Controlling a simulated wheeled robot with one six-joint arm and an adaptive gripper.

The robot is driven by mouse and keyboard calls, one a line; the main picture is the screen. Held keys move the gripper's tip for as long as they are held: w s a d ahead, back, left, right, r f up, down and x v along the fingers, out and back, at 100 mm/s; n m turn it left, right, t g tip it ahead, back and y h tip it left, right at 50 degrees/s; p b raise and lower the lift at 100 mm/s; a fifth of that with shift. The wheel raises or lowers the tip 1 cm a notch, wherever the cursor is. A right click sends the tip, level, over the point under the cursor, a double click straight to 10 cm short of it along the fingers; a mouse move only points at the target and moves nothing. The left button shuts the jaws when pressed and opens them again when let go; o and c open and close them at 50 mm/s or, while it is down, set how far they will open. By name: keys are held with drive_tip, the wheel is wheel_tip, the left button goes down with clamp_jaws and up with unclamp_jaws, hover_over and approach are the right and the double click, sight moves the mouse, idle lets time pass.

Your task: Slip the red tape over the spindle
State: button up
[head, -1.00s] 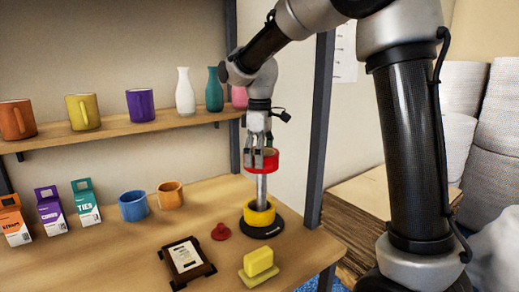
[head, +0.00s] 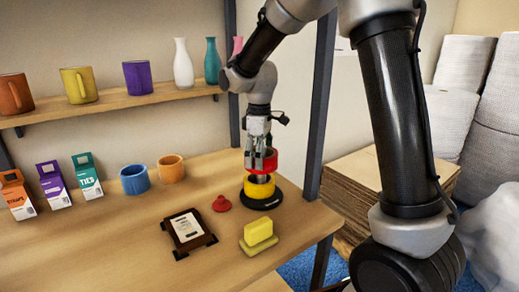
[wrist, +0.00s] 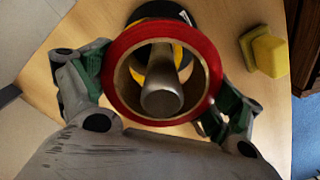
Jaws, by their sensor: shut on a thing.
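My gripper (head: 261,156) is shut on the red tape (head: 272,163), a ring held roughly level. In the wrist view the red tape (wrist: 206,52) lies between the green-padded fingers. The metal spindle (wrist: 162,98) shows inside its opening, so the ring is around the spindle, nearer its lower part. A yellow tape (head: 258,188) sits around the spindle on the round black base (head: 271,201). A small gap shows between the red tape and the yellow tape. The upper spindle is hidden by my fingers in the head view.
A red knobbed piece (head: 222,204), a dark framed plaque (head: 187,230) and a yellow block on a pad (head: 258,233) lie near the base. Blue (head: 134,178) and orange (head: 171,168) mugs stand left. A dark shelf post (head: 318,110) rises at the right.

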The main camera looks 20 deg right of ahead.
drive_tip(key=shift+f, duration=1.8)
drive_tip(key=shift+s+f, duration=0.3)
drive_tip(key=shift+f, duration=0.35)
drive_tip(key=o, duration=0.8)
drive_tip(key=shift+w+r, duration=0.15)
drive_tip(key=shift+r, duration=2.4)
drive_tip(key=shift+w+r, duration=0.15)
drive_tip(key=shift+r, duration=2.4)
